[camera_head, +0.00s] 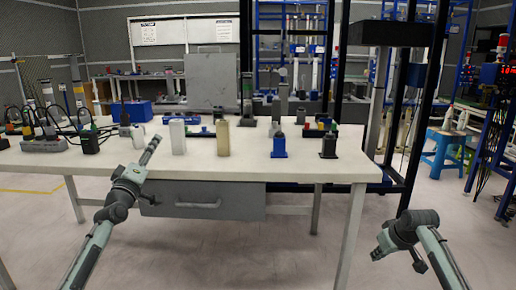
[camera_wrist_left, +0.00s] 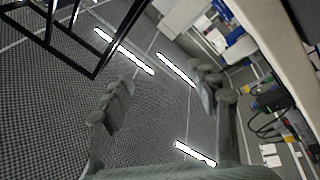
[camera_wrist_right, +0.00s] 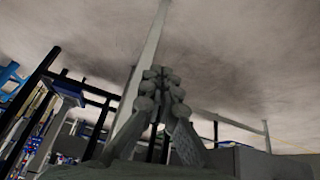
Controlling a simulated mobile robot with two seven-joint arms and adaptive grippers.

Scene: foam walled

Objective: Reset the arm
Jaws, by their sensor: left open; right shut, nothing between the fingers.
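My left arm (camera_head: 112,208) comes in from the lower left and is raised in front of the table's left part. Its gripper (camera_head: 151,148) points up and overlaps the table top in the head view. In the left wrist view the two fingers of the left gripper (camera_wrist_left: 160,92) stand wide apart with nothing between them. My right arm (camera_head: 405,232) is at the lower right, beyond the table's right end. In the right wrist view the fingers of the right gripper (camera_wrist_right: 161,78) are together and hold nothing. In the head view its fingertips are hard to make out.
A white table (camera_head: 310,172) with a grey drawer (camera_head: 205,200) stands in front. A white block (camera_head: 178,137), a beige block (camera_head: 223,138), a blue fixture (camera_head: 279,146) and several dark devices stand on it. A black frame (camera_head: 434,85) rises at the right. The floor near the right arm is clear.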

